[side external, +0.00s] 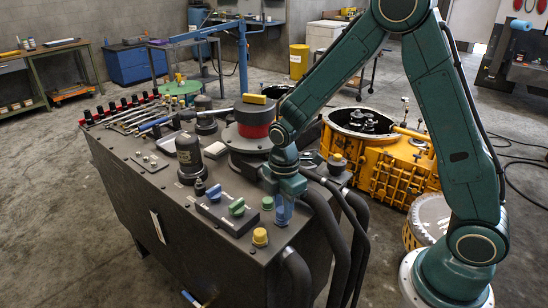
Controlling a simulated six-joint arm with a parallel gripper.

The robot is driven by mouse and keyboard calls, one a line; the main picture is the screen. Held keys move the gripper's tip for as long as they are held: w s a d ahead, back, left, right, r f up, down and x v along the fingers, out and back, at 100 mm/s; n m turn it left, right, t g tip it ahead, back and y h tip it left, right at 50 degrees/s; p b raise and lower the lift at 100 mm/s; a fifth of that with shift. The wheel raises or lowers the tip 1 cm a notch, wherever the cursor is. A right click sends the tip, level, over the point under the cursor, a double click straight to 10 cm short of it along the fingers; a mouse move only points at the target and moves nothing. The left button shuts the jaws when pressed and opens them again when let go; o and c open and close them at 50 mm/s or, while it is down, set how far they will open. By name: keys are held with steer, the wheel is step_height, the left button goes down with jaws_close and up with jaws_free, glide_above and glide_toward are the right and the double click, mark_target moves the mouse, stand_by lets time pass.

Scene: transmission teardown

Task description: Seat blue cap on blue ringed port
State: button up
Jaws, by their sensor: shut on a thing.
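My gripper (285,194) points down at the right front part of the dark machine housing. It is shut on a blue piece, which looks like the blue cap (284,211), just below the jaws. The jaws hide its upper part. The cap is close to the housing top near the thick hoses. I cannot tell whether it touches a port. No blue ring can be made out; the ringed port may be hidden by the cap or gripper.
Left of my gripper are a block with blue (214,193) and green (237,207) knobs, a small green cap (267,202) and a yellow cap (260,236). Thick black hoses (335,235) rise close on the right. A red-banded cylinder (254,128) stands behind.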

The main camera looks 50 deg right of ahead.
steer(key=shift+f, duration=0.35)
steer(key=o, duration=1)
step_height(320, 180, up, 14)
stand_by(0.5)
step_height(320, 180, up, 7)
stand_by(0.8)
steer(key=shift+f, duration=0.1)
